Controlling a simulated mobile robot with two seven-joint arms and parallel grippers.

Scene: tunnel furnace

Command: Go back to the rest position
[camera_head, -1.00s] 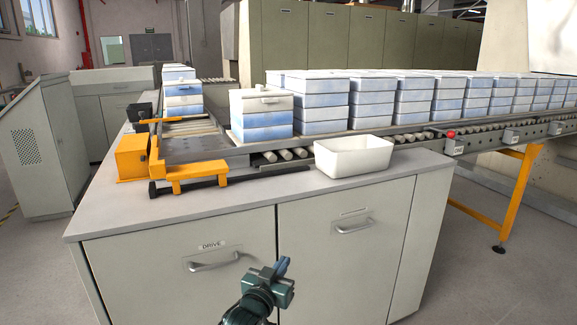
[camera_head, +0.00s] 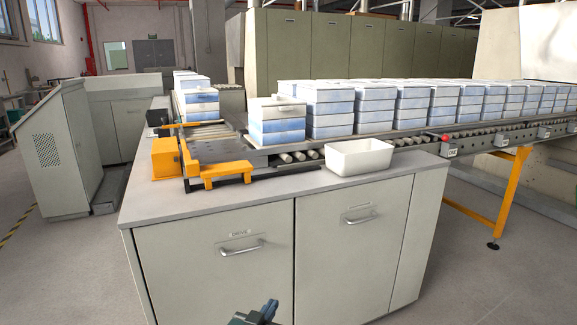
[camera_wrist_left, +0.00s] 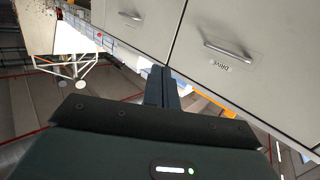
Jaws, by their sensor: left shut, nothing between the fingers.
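My left gripper (camera_head: 262,313) shows at the bottom edge of the head view, low in front of the cabinet. Only its tip end is in the picture. In the left wrist view its fingers (camera_wrist_left: 162,88) are together with nothing between them, pointing toward the cabinet doors. The gripper is apart from the cabinet front. My right gripper is not in view.
The cabinet (camera_head: 215,260) with two handled doors stands in front of me. On its top are a white bin (camera_head: 358,158) and an orange pusher mechanism (camera_head: 225,172). A roller conveyor (camera_head: 410,142) carries stacked blue-white boxes (camera_head: 277,122). Floor is free at the right.

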